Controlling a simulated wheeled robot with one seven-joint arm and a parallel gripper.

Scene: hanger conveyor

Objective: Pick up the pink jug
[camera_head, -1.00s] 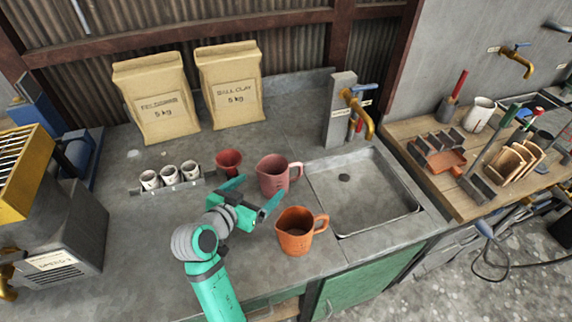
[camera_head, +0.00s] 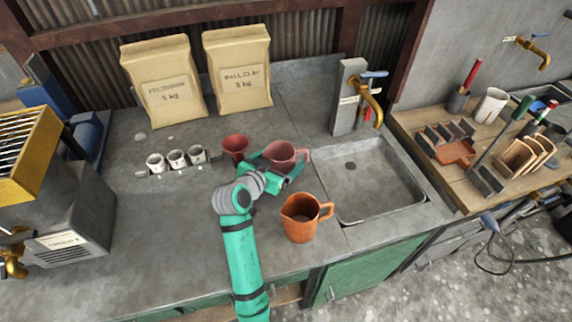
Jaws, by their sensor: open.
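The pink jug (camera_head: 283,153) stands upright on the grey counter, left of the sink, with its handle toward the right. My gripper (camera_head: 278,160) is at the jug, with its green fingers open and apart. One finger shows at the jug's left side and the other at its lower right, near the handle. The jug's lower part is hidden behind my gripper. I cannot tell whether the fingers touch it.
An orange jug (camera_head: 300,219) stands close in front of my gripper. A red cup (camera_head: 235,148) is just left of the pink jug. The sink (camera_head: 371,182) with a brass tap (camera_head: 371,99) lies to the right.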

